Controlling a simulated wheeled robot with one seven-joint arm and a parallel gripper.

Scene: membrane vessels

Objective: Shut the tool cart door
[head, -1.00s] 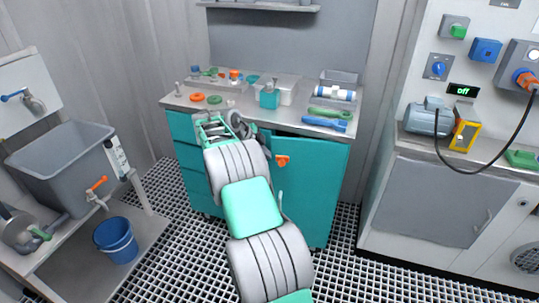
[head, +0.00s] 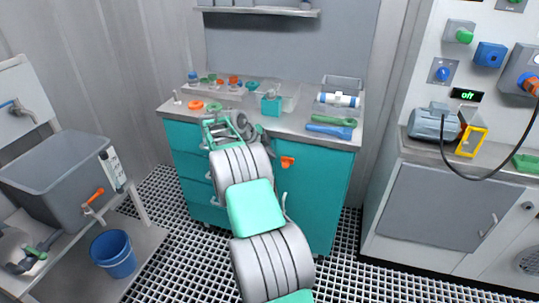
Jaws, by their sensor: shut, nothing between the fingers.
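The tool cart (head: 185,150) is a teal cabinet with a grey top, drawers on its left and a door (head: 315,195) on its right. The door has an orange latch (head: 287,161) near its upper left and a pale handle partly behind my arm. It sits close under the top, nearly in line with the cart front; my arm covers part of its left side, so I cannot tell whether it is fully flush. My gripper (head: 218,128) is shut and empty, in front of the cart's upper front near the drawers. Its fingertips are hard to make out.
The cart top holds orange rings (head: 195,105), a clear bin, a blue tool (head: 330,131) and a green wrench (head: 333,121). A grey tank (head: 55,175) and blue bucket (head: 113,254) stand left. A grey cabinet (head: 430,208) stands right. Grated floor lies between.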

